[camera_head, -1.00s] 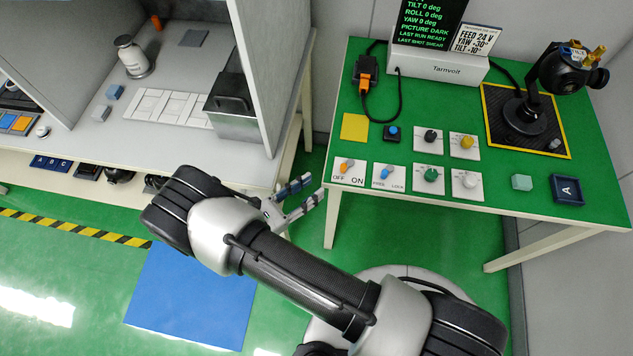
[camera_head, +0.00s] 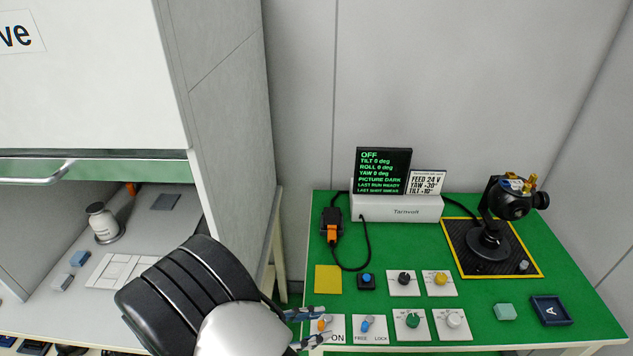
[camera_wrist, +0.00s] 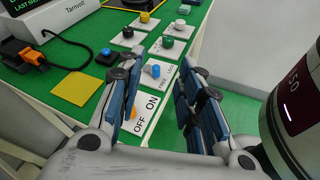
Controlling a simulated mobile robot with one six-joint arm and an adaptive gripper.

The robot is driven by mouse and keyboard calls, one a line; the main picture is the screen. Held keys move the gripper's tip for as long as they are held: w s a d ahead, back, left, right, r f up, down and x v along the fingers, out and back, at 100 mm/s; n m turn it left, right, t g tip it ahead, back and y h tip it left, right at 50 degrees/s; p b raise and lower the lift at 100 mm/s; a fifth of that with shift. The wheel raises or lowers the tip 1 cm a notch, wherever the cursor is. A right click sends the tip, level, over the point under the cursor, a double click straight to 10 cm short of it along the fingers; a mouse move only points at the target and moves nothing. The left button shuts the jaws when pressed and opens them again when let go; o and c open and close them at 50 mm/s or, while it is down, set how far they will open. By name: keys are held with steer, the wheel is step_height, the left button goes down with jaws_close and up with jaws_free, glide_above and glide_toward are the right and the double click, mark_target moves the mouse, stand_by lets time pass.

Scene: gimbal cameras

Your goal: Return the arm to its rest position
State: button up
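My gripper (camera_head: 312,328) is at the bottom of the head view, near the front left edge of the green table (camera_head: 480,325). Its two blue-padded fingers are spread, with nothing between them. In the wrist view the open fingers (camera_wrist: 160,115) frame the orange OFF/ON switch (camera_wrist: 134,112), partly hidden by a finger, and the blue FREE/LOCK knob (camera_wrist: 153,71). My arm's dark wrist joint covers part of the left cabinet's front in the head view. How far the fingertips are above the table cannot be told.
A gimbal camera (camera_head: 508,200) stands on a yellow-edged black mat at the back right. A box (camera_head: 398,208) with a screen reading OFF stands behind several knob plates. A grey cabinet (camera_head: 222,100) with an open bay is at the left. Walls close off the back.

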steer(key=s+d+r+m+g+y, duration=0.3)
steer(key=d+r+m, duration=0.2)
steer(key=d+r, duration=0.15)
steer(key=s+d+r+m+g+y, duration=0.25)
steer(key=d+r+m+y, duration=0.2)
steer(key=r, duration=0.25)
steer(key=s+d+r+m+t+y, duration=0.4)
steer(key=s+r+m, duration=0.4)
steer(key=m, duration=0.2)
steer(key=shift+s+r+t+y, duration=0.25)
steer(key=shift+r+t+y, duration=0.25)
steer(key=shift+y, duration=0.55)
steer(key=shift+f, duration=0.1)
steer(key=shift+c, duration=0.3)
